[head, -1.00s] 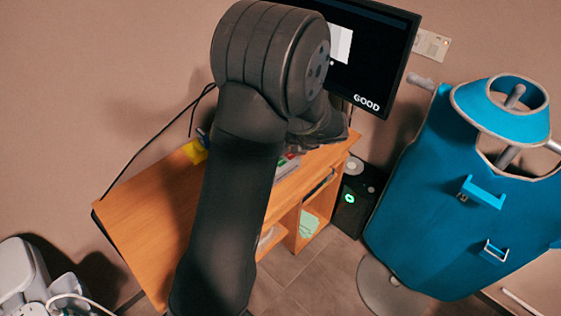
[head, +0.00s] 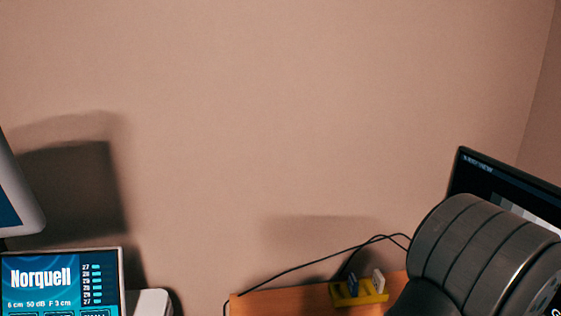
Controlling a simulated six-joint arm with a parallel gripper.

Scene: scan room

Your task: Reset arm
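My dark grey arm shows at the lower right of the head view, with a large rounded joint in front of the desk and the monitor. My gripper is not in the picture, so its fingers and anything in them are hidden from me.
A wooden desk (head: 285,302) shows at the bottom edge, with a yellow holder (head: 372,298) and a black cable. A dark monitor (head: 480,178) stands behind my arm. At the lower left is a lit "Norquell" screen (head: 60,285), with part of another screen (head: 12,200) above it. The wall is bare.

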